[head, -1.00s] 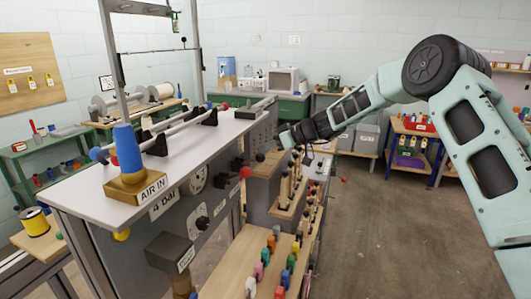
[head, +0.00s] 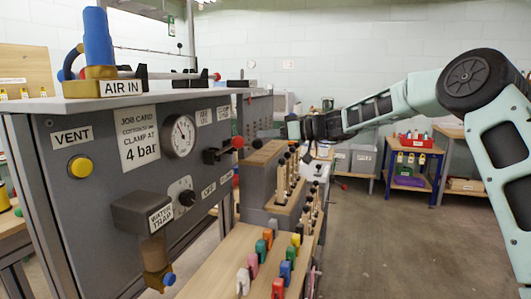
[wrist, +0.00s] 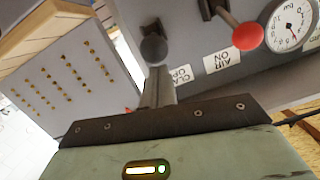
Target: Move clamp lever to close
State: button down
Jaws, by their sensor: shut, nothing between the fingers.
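The clamp lever has a black ball knob (wrist: 153,50) on a dark stem, beside a partly hidden label beginning "CLA". A black knob (head: 257,143) also shows small in the head view, at the far end of the grey panel. My gripper (wrist: 158,78) is shut and empty, its grey fingers ending right by the black knob in the wrist view. I cannot tell whether they touch it. In the head view my gripper (head: 284,130) is small and dark, near the panel's far end.
A red-knobbed lever (wrist: 247,36) sits close to the clamp lever, by the "AIR ON" label and a pressure gauge (wrist: 291,24).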

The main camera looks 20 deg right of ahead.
notch_tip(320, 180, down, 8)
jog(key=t+y+b, duration=0.3)
jog(key=y+b, duration=0.2)
jog(key=b, duration=2.8)
jog(key=shift+s+d+f+n+t+y+b, duration=0.15)
jog(key=shift+d+f+n+t+y+b, duration=0.05)
jog(key=shift+n+t+y+b, duration=0.1)
jog(key=shift+f+b, duration=0.25)
jog(key=shift+b, duration=0.8)
jog(key=shift+a+f, duration=0.15)
